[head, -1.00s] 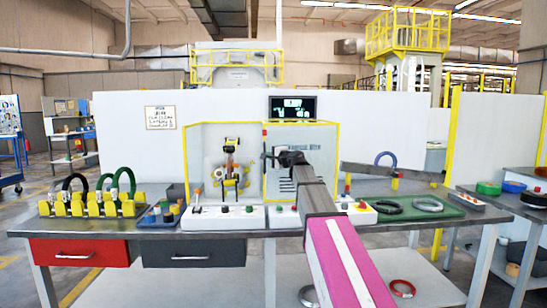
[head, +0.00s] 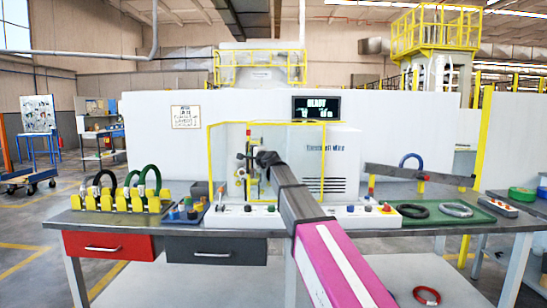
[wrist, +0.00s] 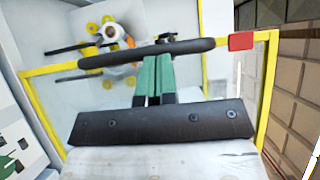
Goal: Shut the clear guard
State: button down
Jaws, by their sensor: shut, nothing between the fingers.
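The clear guard is a see-through panel in a yellow frame (head: 325,150) at the front of the wrapping machine. Its yellow frame (wrist: 45,70) also shows in the wrist view, with a dark rounded bar (wrist: 105,60) across it and a red block (wrist: 241,41) at the upper right. My gripper (head: 262,158) is at the guard's front. In the wrist view my green fingers (wrist: 153,62) are together and empty, with their tips at the dark bar; I cannot tell whether they touch it. The wrapping head (wrist: 112,34) shows behind the panel.
A control strip (head: 232,210) with buttons lies along the bench (head: 330,226) below the guard. A coil rack (head: 120,203) stands left. A green mat (head: 478,216) with coils lies right. A red ring (head: 427,295) is below the bench.

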jog(key=a, duration=1.7)
jog(key=shift+w+a, duration=0.35)
jog(key=shift+w, duration=0.05)
jog(key=shift+a, duration=0.1)
jog(key=shift+s, duration=0.1)
